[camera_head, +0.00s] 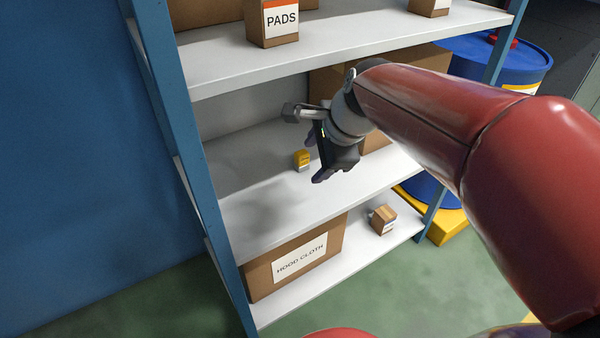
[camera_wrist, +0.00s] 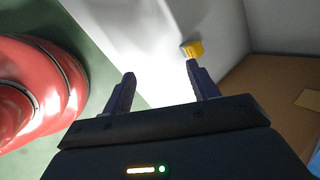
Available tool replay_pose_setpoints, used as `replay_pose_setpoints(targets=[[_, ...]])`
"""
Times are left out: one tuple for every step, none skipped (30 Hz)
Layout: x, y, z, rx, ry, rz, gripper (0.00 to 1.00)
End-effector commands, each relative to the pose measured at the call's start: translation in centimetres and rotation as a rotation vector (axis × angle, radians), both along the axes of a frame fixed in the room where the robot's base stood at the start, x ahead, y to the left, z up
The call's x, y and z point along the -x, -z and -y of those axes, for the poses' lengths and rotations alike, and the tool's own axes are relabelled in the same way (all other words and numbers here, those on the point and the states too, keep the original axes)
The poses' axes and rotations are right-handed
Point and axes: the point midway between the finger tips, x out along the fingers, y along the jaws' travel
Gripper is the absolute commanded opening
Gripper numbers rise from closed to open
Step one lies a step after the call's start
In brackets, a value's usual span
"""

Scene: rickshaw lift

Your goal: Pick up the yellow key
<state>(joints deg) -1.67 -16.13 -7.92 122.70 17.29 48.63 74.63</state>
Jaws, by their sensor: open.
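The yellow key (camera_head: 301,158) is a small yellow block-like piece with a grey lower part, on the middle white shelf in the head view. In the wrist view the yellow key (camera_wrist: 193,49) shows just beyond the tip of the right finger. My gripper (camera_head: 318,172) reaches into the shelf from the right, and its fingers are close to the key in the head view. In the wrist view my gripper (camera_wrist: 160,75) is open, with nothing between its two dark fingers. The key lies outside the gap, in line with the right finger. I cannot tell whether they touch.
The middle shelf (camera_head: 240,185) is clear left of the key. A cardboard box (camera_head: 325,90) stands behind my gripper. The upper shelf (camera_head: 225,75) hangs above, and a blue upright (camera_head: 190,130) bounds the left. A HOOD CLOTH box (camera_head: 300,262) and a small box (camera_head: 383,219) sit below.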

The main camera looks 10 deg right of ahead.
Motion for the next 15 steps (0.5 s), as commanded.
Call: replay_pose_setpoints(targets=[[-2.0, 2.5, 0.2, -0.087, 0.141, -0.038, 0.59], [-3.0, 3.0, 0.3, -0.138, 0.224, -0.059, 0.59], [-4.3, 3.6, 0.5, -0.202, 0.328, -0.084, 0.59], [-5.1, 3.9, 0.6, -0.244, 0.398, -0.101, 0.59], [-5.9, 4.1, 0.7, -0.285, 0.465, -0.119, 0.59], [-6.9, 4.3, 0.9, -0.334, 0.547, -0.139, 0.59], [-7.6, 4.5, 1.0, -0.367, 0.603, -0.154, 0.59], [-8.2, 4.6, 1.1, -0.396, 0.654, -0.167, 0.59], [-8.9, 4.7, 1.2, -0.433, 0.716, -0.182, 0.59], [-9.4, 4.9, 1.3, -0.455, 0.755, -0.193, 0.59], [-9.7, 5.0, 1.4, -0.476, 0.790, -0.201, 0.59], [-10.2, 5.2, 1.4, -0.499, 0.828, -0.211, 0.59], [-10.5, 5.3, 1.5, -0.513, 0.851, -0.217, 0.59], [-10.7, 5.3, 1.5, -0.523, 0.869, -0.221, 0.59], [-10.9, 5.6, 1.5, -0.533, 0.887, -0.226, 0.59]])
